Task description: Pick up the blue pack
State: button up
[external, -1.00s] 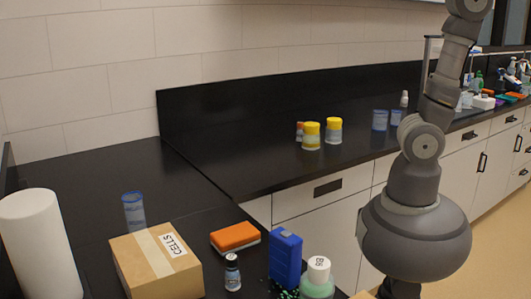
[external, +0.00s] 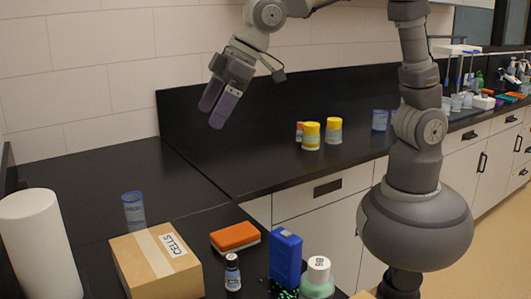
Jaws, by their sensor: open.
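The blue pack (external: 285,256) stands upright on the black counter near the bottom middle of the external view. It touches or nearly touches a dark dotted item at its base. My gripper (external: 218,106) hangs in the air above and behind the pack, up and to the left of it in the picture, with its fingers pointing down. It is open and holds nothing. The gap between the fingers is hard to see from this side.
A white-capped bottle (external: 318,277) stands right of the pack. Yellow-lidded jars (external: 311,135) stand farther back.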

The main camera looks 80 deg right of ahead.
aim_at(289, 235)
jog(key=s+a+f+n+g+h, duration=0.1)
jog(key=s+a+f, duration=0.2)
jog(key=s+f, duration=0.2)
jog(key=s+a+f+n+g+p, duration=0.1)
jog(key=s+a+f+g, duration=0.1)
jog(key=s+f, duration=0.3)
jog(key=s+a+f+n+g+h+p, duration=0.1)
jog(key=s+a+f+n+g, duration=0.1)
jog(key=s+f, duration=0.4)
jog(key=shift+a+f+h, duration=0.15)
jog(key=shift+a+f, duration=0.3)
jog(key=shift+f, duration=0.25)
jog(key=shift+a+f+h, duration=0.15)
jog(key=shift+a+f, duration=0.3)
jog(key=shift+f, duration=0.25)
jog(key=f, duration=0.1)
jog(key=f+b, duration=0.1)
jog(key=f, duration=0.1)
jog(key=shift+s+d+f, duration=0.1)
jog(key=shift+s+f, duration=0.1)
jog(key=shift+s, duration=0.15)
jog(key=f, duration=0.1)
jog(key=f+b, duration=0.1)
jog(key=f, duration=0.1)
jog(key=f+b, duration=0.1)
jog(key=f, duration=0.1)
jog(key=shift+w+f, duration=0.1)
jog(key=shift+w, duration=0.2)
jog(key=c, duration=1.2)
jog(key=shift+r, duration=0.2)
